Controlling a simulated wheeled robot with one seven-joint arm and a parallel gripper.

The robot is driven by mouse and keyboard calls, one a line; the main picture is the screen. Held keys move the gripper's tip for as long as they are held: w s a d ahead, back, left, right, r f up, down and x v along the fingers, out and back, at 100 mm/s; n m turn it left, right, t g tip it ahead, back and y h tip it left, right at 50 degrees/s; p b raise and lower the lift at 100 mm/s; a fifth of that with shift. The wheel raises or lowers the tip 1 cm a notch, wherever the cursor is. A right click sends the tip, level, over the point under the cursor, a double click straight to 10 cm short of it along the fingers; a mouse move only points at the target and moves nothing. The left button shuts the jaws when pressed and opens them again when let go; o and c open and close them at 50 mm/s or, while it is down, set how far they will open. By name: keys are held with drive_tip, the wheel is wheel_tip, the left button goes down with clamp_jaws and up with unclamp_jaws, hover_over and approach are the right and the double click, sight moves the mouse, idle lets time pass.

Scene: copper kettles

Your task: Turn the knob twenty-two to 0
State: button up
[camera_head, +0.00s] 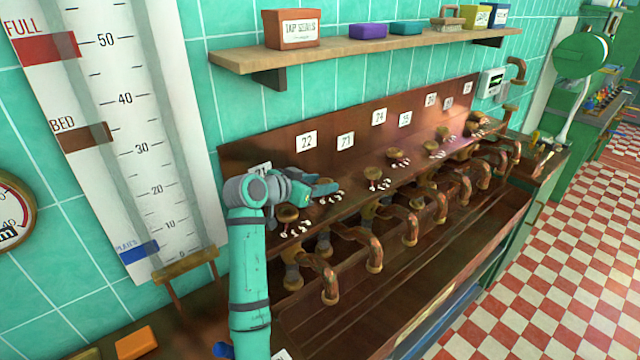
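The number plate 22 (306,141) is on the upright copper back panel. Below it and to the right, white marks (330,198) show on the ledge beside my gripper (322,187). The knob twenty-two appears to be at that spot, mostly or wholly hidden by my gripper, so its setting cannot be read. My gripper reaches in from the left, low over the ledge. Its fingers are too small and edge-on to tell their gap, or whether they touch the knob.
A neighbouring knob (288,213) stands just in front of my gripper, and another knob (375,172) is to the right. A wooden shelf (370,55) with boxes hangs above. A tall gauge board (125,130) stands at left.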

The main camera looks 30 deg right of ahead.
drive_tip(key=shift+o, duration=1.2)
drive_tip(key=v, duration=1)
drive_tip(key=shift+s+a+r, duration=0.1)
drive_tip(key=shift+a, duration=0.3)
